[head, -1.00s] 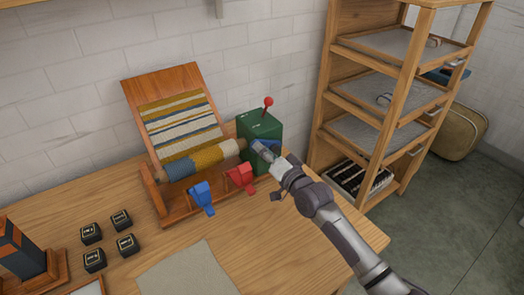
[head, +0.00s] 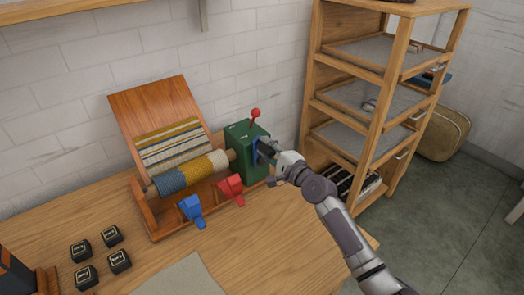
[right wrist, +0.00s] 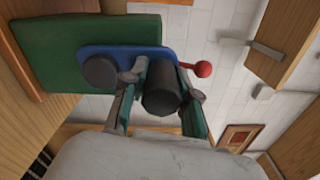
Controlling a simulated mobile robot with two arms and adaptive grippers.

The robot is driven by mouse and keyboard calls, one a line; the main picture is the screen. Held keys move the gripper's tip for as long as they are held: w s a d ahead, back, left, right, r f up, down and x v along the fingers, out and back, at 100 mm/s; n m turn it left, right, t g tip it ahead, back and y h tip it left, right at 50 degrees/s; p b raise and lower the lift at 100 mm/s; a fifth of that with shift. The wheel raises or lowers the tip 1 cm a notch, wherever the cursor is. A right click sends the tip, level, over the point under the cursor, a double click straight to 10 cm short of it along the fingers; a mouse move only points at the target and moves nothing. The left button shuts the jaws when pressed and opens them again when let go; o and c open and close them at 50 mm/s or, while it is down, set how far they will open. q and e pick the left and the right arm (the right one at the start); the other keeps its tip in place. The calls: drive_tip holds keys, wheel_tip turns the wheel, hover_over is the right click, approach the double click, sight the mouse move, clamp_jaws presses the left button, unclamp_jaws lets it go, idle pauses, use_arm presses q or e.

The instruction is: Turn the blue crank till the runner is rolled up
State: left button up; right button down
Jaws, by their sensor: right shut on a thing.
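The green crank box (head: 240,142) with a red-knobbed lever stands at the right end of the wooden winding frame. The striped runner (head: 168,140) lies on the lower part of the sloping board (head: 150,103), with bare wood above it, and winds onto the roll (head: 190,174). The blue crank (right wrist: 127,54) shows on the box's side in the right wrist view. My right gripper (right wrist: 160,86) is shut on its dark handle, one finger on each side. In the head view the right gripper (head: 268,152) partly hides the crank. My left gripper is out of view.
A blue clip (head: 191,209) and a red clip (head: 231,188) sit at the frame's front. Several small black blocks (head: 112,235) stand at the left, near a grey mat (head: 180,275). A wooden shelf (head: 368,80) rises behind my right arm.

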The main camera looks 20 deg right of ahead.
drive_tip(key=shift+w+d+f+m+p, duration=0.25)
drive_tip(key=shift+d+m, duration=0.5)
drive_tip(key=shift+m, duration=0.85)
drive_tip(key=shift+w+d+f+m+p, duration=0.1)
drive_tip(key=shift+w+d+f+m, duration=0.5)
drive_tip(key=shift+m, duration=1)
drive_tip(key=shift+w+d+f+m+p, duration=0.1)
drive_tip(key=shift+d+m, duration=0.8)
drive_tip(key=shift+m, duration=0.7)
drive_tip(key=c, duration=0.9)
unclamp_jaws()
drive_tip(key=shift+o, duration=0.2)
drive_tip(key=shift+s+d+f, duration=0.1)
drive_tip(key=shift+s, duration=0.05)
drive_tip(key=v, duration=1.1)
drive_tip(key=shift+s, duration=0.35)
